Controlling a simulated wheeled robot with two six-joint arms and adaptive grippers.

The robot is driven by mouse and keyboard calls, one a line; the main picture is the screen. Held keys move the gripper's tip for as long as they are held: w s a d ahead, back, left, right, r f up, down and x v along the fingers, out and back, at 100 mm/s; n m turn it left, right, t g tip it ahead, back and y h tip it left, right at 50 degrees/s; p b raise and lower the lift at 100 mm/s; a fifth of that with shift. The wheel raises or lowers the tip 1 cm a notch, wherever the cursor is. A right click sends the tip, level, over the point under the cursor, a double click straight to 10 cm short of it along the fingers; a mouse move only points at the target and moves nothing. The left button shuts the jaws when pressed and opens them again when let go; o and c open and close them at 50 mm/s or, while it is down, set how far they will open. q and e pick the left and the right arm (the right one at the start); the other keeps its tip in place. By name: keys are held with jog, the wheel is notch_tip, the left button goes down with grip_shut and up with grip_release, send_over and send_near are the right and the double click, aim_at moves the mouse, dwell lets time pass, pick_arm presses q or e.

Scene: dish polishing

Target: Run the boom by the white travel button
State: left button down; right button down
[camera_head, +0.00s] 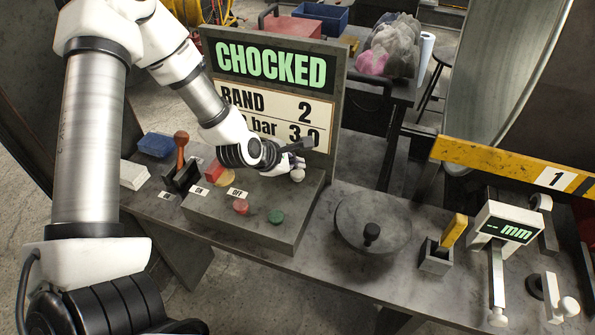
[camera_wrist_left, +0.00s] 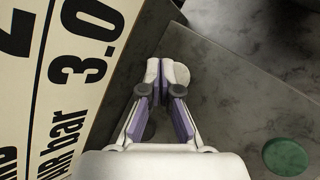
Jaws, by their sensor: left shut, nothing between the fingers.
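The white travel button (camera_head: 297,175) is a small pale knob at the back right of the grey control box (camera_head: 262,240). My left gripper (camera_head: 290,160) is shut with nothing between its fingers, right at the button in the head view; I cannot tell whether it touches. A green button (camera_head: 276,216) and a red button (camera_head: 241,206) sit nearer the front. The sign (camera_head: 271,68) reads CHOCKED. My right gripper is not shown.
A red-handled lever (camera_head: 181,150) stands left of the box. Right of it are a round dark lid (camera_head: 372,218), a yellow-handled tool in a holder (camera_head: 453,232) and a gauge (camera_head: 508,228). The yellow boom (camera_head: 500,163) lies at right behind the gauge.

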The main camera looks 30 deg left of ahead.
aim_at(296, 174)
pick_arm(q)
notch_tip(296, 174, up, 5)
jog(key=p, duration=0.3)
jog(key=shift+p, duration=0.35)
dwell(1.9)
